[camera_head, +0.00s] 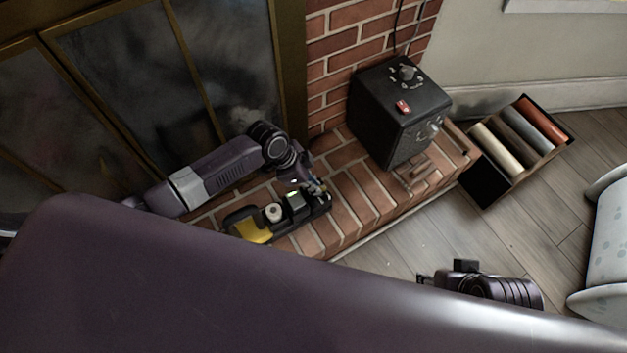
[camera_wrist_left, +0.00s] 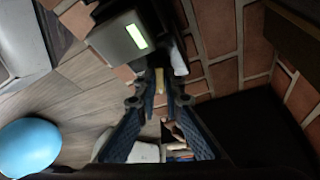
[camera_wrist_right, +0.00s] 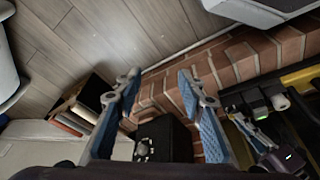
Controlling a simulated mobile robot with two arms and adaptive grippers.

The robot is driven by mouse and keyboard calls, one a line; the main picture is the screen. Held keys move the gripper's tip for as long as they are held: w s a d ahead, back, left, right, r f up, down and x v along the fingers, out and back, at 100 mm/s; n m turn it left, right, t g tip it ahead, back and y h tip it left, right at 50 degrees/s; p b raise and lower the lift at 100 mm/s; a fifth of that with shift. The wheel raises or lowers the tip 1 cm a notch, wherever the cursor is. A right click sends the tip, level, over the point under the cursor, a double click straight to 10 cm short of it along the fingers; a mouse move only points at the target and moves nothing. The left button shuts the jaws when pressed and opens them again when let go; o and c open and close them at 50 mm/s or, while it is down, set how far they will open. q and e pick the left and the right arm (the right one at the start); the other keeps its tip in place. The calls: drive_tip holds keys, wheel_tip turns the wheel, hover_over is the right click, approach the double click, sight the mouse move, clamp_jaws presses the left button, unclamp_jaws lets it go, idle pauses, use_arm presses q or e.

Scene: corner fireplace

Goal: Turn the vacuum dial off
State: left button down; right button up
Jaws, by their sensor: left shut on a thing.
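A low black and yellow device (camera_head: 254,231) lies on the brick hearth, with a round cream part (camera_head: 273,212) and a block with a lit green display (camera_head: 295,199). My left gripper (camera_head: 317,188) is at its right end. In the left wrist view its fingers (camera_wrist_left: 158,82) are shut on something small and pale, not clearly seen. A black box (camera_head: 386,122) stands farther right, with a dial (camera_head: 407,73) and a red switch (camera_head: 402,106) on top. My right gripper (camera_wrist_right: 160,85) is open and empty, apart from the box. Which device is the vacuum is unclear.
The brick hearth (camera_head: 355,195) runs along the glass fireplace doors (camera_head: 130,75). A crate of rolls (camera_head: 487,185) stands on the wooden floor (camera_head: 430,230) right of the hearth. A pale rounded object (camera_head: 612,235) is at the right edge. Open floor lies between.

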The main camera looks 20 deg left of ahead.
use_arm(q)
drive_tip(key=shift+d+r+n+p, duration=0.1)
drive_tip(key=shift+r+n+p, duration=0.1)
drive_tip(key=shift+n+p, duration=0.45)
drive_tip(key=n+t+p, duration=0.1)
drive_tip(key=p, duration=0.1)
drive_tip(key=shift+p, duration=0.3)
drive_tip(key=n+p, duration=0.2)
drive_tip(key=shift+s+d+t+y+p, duration=0.1)
drive_tip(key=shift+t+y+p, duration=0.2)
drive_tip(key=shift+p, duration=0.1)
drive_tip(key=shift+f+n, duration=0.15)
drive_tip(key=shift+n, duration=0.1)
use_arm(e)
wheel_tip(320, 180, down, 18)
drive_tip(key=s+g, duration=0.1)
drive_tip(key=shift+s+f, duration=0.25)
drive_tip(key=shift+a, duration=0.1)
use_arm(q)
drive_tip(key=c, duration=2)
unclamp_jaws()
drive_tip(key=shift+c, duration=0.2)
